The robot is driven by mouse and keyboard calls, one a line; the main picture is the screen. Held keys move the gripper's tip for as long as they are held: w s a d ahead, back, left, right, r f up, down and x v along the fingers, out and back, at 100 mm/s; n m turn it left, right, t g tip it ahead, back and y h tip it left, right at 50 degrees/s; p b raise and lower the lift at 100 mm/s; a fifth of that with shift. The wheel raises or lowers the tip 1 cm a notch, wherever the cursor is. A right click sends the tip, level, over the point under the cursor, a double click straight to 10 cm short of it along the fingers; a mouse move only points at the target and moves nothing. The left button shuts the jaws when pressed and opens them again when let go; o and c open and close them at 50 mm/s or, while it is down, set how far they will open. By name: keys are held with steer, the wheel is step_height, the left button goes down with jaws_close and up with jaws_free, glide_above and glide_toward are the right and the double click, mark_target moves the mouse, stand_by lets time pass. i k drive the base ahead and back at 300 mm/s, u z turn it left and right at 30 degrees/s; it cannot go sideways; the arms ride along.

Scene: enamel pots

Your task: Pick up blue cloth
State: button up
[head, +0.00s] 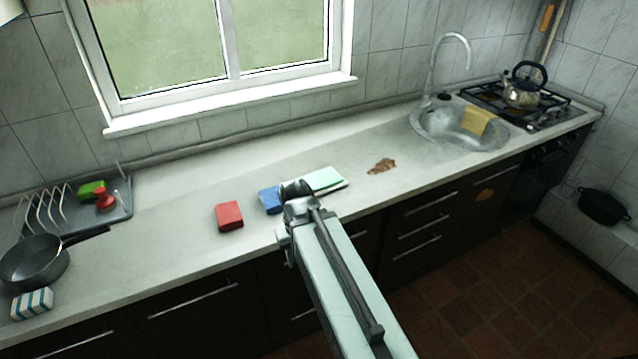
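A folded blue cloth (268,200) lies on the counter near its front edge, right of a red one. Its right part is hidden behind my gripper. My gripper (295,188) is over the counter at the blue cloth's right side, at the end of my arm, which reaches up from the bottom of the picture. I cannot tell whether it touches the cloth, and its fingers are too small and hidden to show whether they are open or shut.
A red folded cloth (229,216) lies to the left. A pale green and white flat item (324,180) lies just right of my gripper. A brown stain or scrap (381,166), the sink (420,122) and a pan (36,264) are farther off. The counter behind is clear.

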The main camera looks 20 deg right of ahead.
mark_target(268, 197)
steer(key=u, duration=3.5)
steer(key=k, duration=1.15)
steer(key=z, duration=1.5)
steer(key=i, duration=1)
steer(key=u, duration=0.05)
